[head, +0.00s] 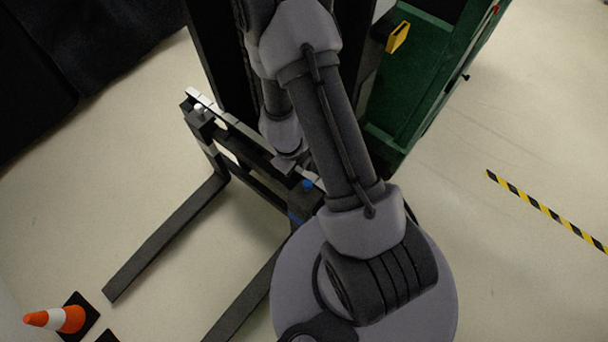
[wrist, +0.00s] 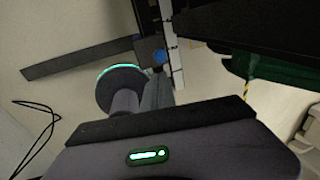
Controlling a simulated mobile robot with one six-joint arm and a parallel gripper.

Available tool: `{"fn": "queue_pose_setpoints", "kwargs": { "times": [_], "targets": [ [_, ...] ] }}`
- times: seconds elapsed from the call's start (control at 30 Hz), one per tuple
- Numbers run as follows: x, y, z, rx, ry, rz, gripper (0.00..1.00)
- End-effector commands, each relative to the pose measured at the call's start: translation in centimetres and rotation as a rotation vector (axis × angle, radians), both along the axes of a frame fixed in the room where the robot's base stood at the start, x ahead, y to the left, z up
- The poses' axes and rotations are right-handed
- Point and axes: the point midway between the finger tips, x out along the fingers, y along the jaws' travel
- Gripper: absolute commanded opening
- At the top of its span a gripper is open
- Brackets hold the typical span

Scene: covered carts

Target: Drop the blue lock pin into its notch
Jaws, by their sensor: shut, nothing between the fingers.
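The blue lock pin (head: 308,185) shows as a small blue knob on the right part of the dark fork carriage in the head view. It also shows in the wrist view (wrist: 159,57), beside the pale carriage bar. My gripper (head: 292,167) is just left of the pin in the head view, shut and empty, partly hidden behind my own arm. I see no contact between it and the pin. The pin's shaft and its notch are too small or hidden, so I cannot tell how the pin sits.
The fork carriage bar (head: 255,146) carries two forks; the left fork (head: 165,240) lies over the pale floor. A green cabinet (head: 420,75) with a yellow part stands to the right. An orange cone (head: 68,319) is at lower left. Striped tape (head: 545,211) marks the right floor.

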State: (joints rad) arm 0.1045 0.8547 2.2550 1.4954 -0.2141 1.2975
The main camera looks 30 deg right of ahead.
Motion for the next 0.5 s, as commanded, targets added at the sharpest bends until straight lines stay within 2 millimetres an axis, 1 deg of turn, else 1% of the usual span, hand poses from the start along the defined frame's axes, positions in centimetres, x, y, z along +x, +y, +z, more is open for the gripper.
{"fn": "queue_pose_setpoints", "kwargs": {
  "times": [0.03,0.2,0.4,0.5],
  "targets": [
    [0.0,-0.1,-1.2,0.000,0.001,0.000,0.00],
    [0.1,-0.8,-5.1,0.001,0.001,0.001,0.00],
    [0.3,-1.6,-9.3,0.001,0.001,0.001,0.00],
    [0.4,-2.0,-11.1,0.001,0.001,0.001,0.00]
  ]
}}
